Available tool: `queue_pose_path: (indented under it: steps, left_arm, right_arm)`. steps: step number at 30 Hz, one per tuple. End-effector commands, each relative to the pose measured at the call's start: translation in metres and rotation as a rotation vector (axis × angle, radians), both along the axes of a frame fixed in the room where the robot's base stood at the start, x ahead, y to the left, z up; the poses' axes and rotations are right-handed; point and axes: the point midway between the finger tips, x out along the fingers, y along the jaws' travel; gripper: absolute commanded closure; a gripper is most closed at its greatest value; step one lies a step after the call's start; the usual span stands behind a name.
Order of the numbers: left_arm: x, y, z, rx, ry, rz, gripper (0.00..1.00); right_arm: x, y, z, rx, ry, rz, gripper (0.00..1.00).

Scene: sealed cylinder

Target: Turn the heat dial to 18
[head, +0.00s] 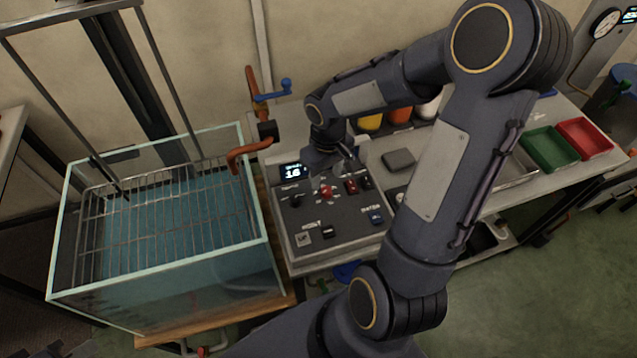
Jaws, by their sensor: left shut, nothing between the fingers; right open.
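The control panel (300,222) stands just right of the glass tank. Its small lit display (292,171) appears to read 16 or 1.6. A small black knob (295,201) sits below the display, and a red knob (326,193) sits to its right. The labels are too small to tell surely which is the heat dial. My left gripper (338,168) points down over the panel's back part, just behind the red knob. Its fingers are shut with nothing between them, small and partly hidden by the wrist. I cannot tell whether they touch a control. My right gripper is out of view.
The glass tank (160,285) with water and a wire rack (165,215) stands at left. An orange pipe with a blue valve handle (275,92) rises behind the panel. Green (549,148) and red (585,138) trays lie at right. My arm crosses the bench's middle.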

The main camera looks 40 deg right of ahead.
Motion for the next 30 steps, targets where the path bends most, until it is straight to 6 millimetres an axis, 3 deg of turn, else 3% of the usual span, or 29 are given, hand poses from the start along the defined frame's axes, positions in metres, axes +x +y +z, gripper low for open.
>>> queue_pose_path:
  steps: [3, 9, 20, 30]
  left_arm:
    - [0.0, 0.0, 0.0, 0.0, 0.0, 0.0, 1.0]
    - [0.0, 0.0, 0.0, 0.0, 0.0, 0.0, 1.0]
    - [0.0, 0.0, 0.0, 0.0, 0.0, 0.0, 1.0]
    - [0.0, 0.0, 0.0, 0.0, 0.0, 0.0, 1.0]
  right_arm:
    - [-0.001, 0.0, -0.022, 0.002, 0.006, 0.0, 0.53]
    - [0.0, 0.0, -0.045, 0.001, 0.002, -0.001, 0.53]
    - [0.0, 0.0, -0.051, 0.001, -0.001, -0.001, 0.53]
    - [0.0, 0.0, -0.05, 0.0, 0.0, -0.001, 0.98]
